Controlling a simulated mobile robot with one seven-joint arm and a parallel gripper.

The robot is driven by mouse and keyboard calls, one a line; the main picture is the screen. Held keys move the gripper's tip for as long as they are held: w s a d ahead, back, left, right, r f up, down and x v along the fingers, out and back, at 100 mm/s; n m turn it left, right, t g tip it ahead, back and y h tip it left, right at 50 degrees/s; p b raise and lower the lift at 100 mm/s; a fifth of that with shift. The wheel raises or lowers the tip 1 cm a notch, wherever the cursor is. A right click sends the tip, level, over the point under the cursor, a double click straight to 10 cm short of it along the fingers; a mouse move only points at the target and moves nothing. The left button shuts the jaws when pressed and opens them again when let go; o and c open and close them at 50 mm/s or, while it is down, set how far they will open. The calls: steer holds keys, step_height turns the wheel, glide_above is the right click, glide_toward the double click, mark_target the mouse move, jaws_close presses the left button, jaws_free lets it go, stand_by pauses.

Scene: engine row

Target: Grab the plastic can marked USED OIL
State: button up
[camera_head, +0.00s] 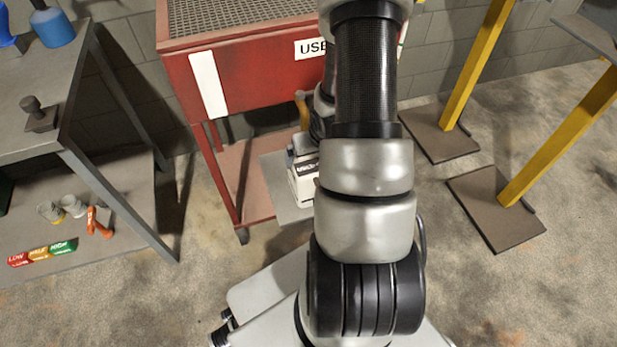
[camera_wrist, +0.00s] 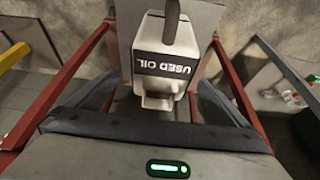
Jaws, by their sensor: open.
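The plastic can is white with a dark band reading USED OIL, upside down in the wrist view (camera_wrist: 165,88). A dark strip, perhaps its handle, runs from the band to the top edge. In the head view the can (camera_head: 303,188) is partly hidden behind my arm. No grip on the can shows.
Yellow posts (camera_head: 475,65) on dark base plates stand at right. Concrete floor is clear between.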

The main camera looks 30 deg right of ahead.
mark_target(309, 160)
steer(key=shift+b+x, duration=1)
steer(key=shift+x, duration=1.75)
steer(key=shift+a, duration=0.2)
steer(key=shift+c, duration=0.3)
steer(key=c, duration=1.8)
steer(key=shift+w+r, duration=0.1)
steer(key=shift+c, duration=0.6)
steer(key=shift+r, duration=0.1)
